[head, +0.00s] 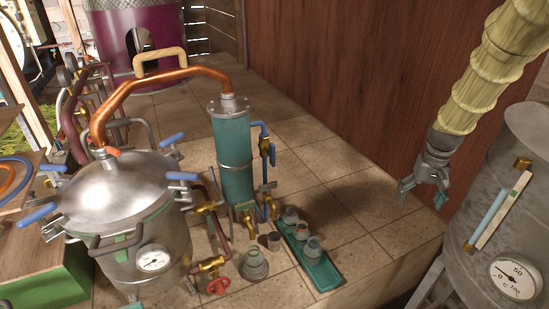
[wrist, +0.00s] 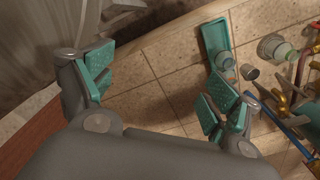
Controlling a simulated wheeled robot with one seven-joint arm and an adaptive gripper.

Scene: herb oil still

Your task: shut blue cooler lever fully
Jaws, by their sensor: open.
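The blue cooler lever (head: 272,155) is a small blue handle on a blue pipe (head: 260,128) at the right side of the teal cooler column (head: 233,155). It points roughly downward, about in line with the vertical run of pipe. A blue pipe also shows in the wrist view (wrist: 288,133), but I cannot tell the lever clearly there. My gripper (head: 424,196) hangs well to the right of the cooler, near the red-brown wall. Its teal-padded fingers are spread apart and empty, with bare tiles between them in the wrist view (wrist: 158,95).
A teal tray (head: 325,275) with several small cups stands in front of the cooler. Left is the steel still pot (head: 120,190) with blue clamp handles and a copper pipe (head: 160,77). A grey metal drum (head: 515,170) stands right. Tiles between cooler and wall are clear.

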